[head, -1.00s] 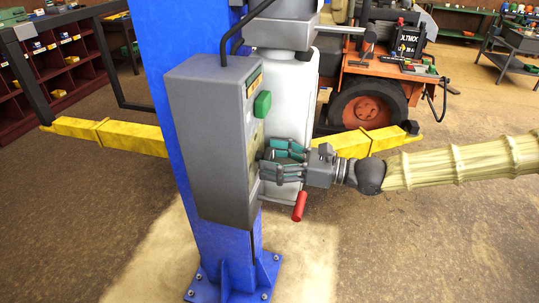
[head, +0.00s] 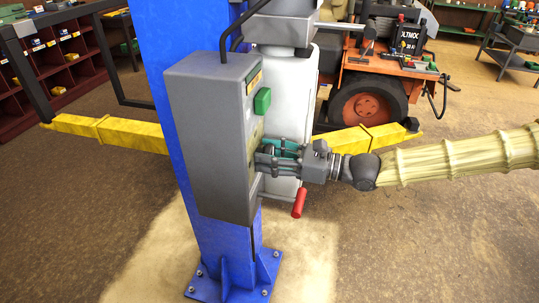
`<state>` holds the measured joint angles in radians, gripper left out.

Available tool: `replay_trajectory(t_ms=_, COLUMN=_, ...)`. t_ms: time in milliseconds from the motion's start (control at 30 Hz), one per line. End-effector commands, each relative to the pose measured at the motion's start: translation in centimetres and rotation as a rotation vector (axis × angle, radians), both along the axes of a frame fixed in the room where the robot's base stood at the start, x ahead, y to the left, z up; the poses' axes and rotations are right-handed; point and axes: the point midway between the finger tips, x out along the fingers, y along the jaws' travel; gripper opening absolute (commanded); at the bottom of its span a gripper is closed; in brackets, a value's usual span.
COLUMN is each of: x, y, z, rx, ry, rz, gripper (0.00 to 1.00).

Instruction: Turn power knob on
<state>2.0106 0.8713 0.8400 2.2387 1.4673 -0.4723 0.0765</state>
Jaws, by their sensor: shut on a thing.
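A grey control box (head: 208,140) is fixed to a blue post (head: 168,60). Its panel faces right and is seen at a steep angle. A green block-like button (head: 262,102) sticks out of the upper part of the panel. My gripper (head: 266,160) reaches in from the right at the lower part of the panel. Its fingers are shut on the power knob, which they mostly hide. I cannot tell which way the knob points.
A red-handled lever (head: 299,203) hangs just below my gripper. A white cylinder (head: 284,95) stands behind it. Yellow lift arms (head: 365,139) spread to both sides, and an orange mower (head: 372,90) stands behind. The floor at the right front is clear.

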Motion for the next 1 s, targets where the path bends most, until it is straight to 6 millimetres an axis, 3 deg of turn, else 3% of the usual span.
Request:
replay_trajectory(t_ms=333, x=0.02, y=-0.04, z=-0.58, rx=-0.029, ry=-0.115, rz=-0.001, gripper=0.22)
replay_trajectory(t_ms=1000, x=0.00, y=-0.01, z=-0.78, rx=-0.143, ry=-0.540, rz=-0.001, gripper=0.22)
